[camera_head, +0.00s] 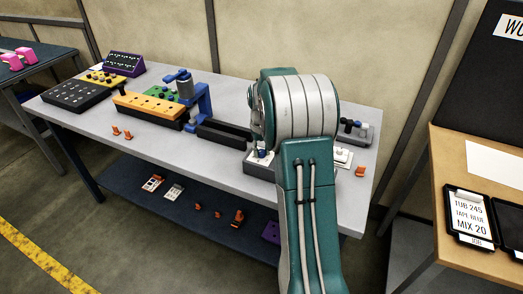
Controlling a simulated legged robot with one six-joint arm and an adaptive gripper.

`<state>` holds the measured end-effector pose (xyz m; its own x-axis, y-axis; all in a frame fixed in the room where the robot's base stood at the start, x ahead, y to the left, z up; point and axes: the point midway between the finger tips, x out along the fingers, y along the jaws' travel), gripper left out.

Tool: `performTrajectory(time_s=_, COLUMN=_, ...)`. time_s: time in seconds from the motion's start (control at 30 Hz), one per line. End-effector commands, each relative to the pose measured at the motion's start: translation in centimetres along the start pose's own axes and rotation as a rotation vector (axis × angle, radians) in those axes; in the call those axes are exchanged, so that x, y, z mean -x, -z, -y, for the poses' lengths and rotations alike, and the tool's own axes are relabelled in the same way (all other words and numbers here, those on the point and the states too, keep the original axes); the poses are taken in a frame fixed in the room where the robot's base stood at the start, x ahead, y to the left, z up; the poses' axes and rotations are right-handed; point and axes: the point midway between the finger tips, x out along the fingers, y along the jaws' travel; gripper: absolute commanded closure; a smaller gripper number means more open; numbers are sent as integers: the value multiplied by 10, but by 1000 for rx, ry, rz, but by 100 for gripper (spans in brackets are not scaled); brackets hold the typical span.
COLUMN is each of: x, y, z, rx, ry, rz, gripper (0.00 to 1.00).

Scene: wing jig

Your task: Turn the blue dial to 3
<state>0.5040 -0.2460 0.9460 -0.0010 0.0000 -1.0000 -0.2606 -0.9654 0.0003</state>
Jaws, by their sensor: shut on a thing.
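A small blue dial (262,153) shows on a light-topped box (254,166) near the front of the grey workbench. My teal and white arm reaches over the bench and covers the box's right part. My gripper (260,146) points down at the dial from above and is shut on it. Its fingers are small and mostly hidden by my arm. The dial's markings and the number it points to are too small to read.
A long black tray (224,136) lies left of the box. A blue clamp stand (199,104) and an orange block (149,106) stand farther left. A grey device (355,132) and an orange clip (360,171) are right of my arm. The bench's front left is mostly clear.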

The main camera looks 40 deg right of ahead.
Motion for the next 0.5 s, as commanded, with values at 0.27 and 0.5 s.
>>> performTrajectory(time_s=0.27, x=-1, y=1, z=0, rx=-212, ry=1, rz=-3, gripper=100)
performTrajectory(time_s=0.5, x=-1, y=1, z=1, rx=-326, ry=1, rz=-3, gripper=100)
